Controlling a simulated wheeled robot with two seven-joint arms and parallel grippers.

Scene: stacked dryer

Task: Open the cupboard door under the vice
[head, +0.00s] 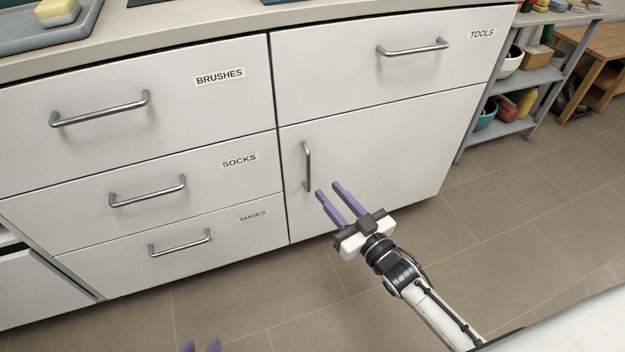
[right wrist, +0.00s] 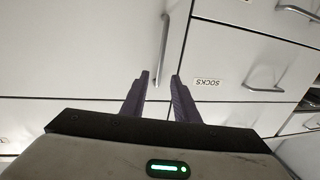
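The white cupboard door (head: 385,150) is shut, below the drawer labelled TOOLS. Its vertical metal bar handle (head: 307,166) is near the door's left edge. The vice is not in view. My right gripper (head: 328,188) is open and empty, with its purple fingertips just right of the handle's lower end in the head view. In the right wrist view, which is upside down, the handle (right wrist: 164,45) runs toward the gap between the spread fingers (right wrist: 158,79); I cannot tell if they touch it.
Drawers labelled BRUSHES (head: 140,115), SOCKS (head: 145,188) and SHOES (head: 180,238) are shut, left of the door. A grey shelf (head: 500,130) with bowls stands at the right. The tiled floor (head: 530,220) in front of the door is clear except for my arm.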

